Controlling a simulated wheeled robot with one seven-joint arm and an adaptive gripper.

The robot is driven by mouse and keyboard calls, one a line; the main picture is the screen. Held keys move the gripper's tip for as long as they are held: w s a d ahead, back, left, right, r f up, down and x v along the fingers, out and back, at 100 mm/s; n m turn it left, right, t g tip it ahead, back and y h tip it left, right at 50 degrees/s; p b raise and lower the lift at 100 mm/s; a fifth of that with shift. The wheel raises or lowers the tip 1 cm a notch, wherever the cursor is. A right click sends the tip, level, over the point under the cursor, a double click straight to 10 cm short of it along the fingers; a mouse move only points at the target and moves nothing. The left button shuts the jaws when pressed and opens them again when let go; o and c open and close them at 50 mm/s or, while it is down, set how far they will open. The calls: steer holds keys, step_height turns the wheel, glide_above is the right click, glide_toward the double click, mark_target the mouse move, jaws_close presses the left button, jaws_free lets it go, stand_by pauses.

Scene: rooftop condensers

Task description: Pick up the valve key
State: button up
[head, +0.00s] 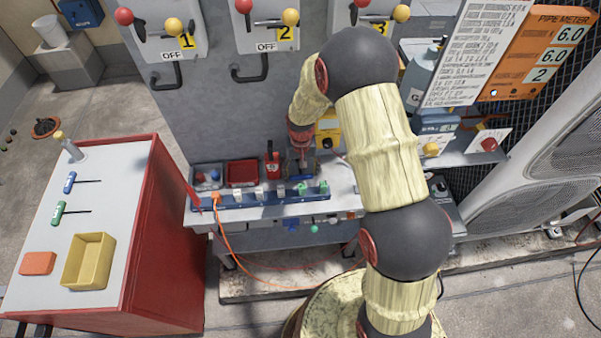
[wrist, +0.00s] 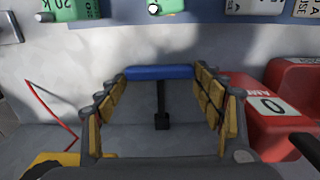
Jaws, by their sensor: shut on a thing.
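The valve key (wrist: 159,72) has a blue crossbar handle and a black stem with a square end. In the wrist view its bar spans the gap between the two yellow-padded fingers of my gripper (wrist: 160,82), and the stem shows between them. My gripper is shut on the bar's ends. In the head view my gripper (head: 301,166) is low over the grey bench, behind the blue strip of terminal blocks (head: 262,197). The key is too small and covered to make out clearly there. I cannot tell whether it still touches the bench.
A red tray (head: 242,173) is on the bench. A red cart (head: 165,245) with a yellow bin (head: 89,261) stands left. Lever switches and a grey panel (head: 210,115) rise behind.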

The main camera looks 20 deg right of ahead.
mark_target(301, 174)
steer(key=shift+c, duration=0.7)
steer(key=shift+r, duration=0.15)
steer(key=shift+s+r, duration=0.1)
steer(key=shift+r, duration=0.1)
step_height(301, 174, up, 11)
steer(key=p, duration=0.2)
steer(key=s+a+p, duration=0.1)
steer(key=s+a, duration=0.1)
steer(key=s, duration=0.7)
steer(key=s+a+p, duration=0.1)
steer(key=s+a, duration=0.1)
steer(key=s, duration=0.8)
steer(key=shift+s, duration=0.2)
steer(key=shift+f, duration=0.1)
steer(key=o, duration=0.8)
steer(key=c, duration=0.7)
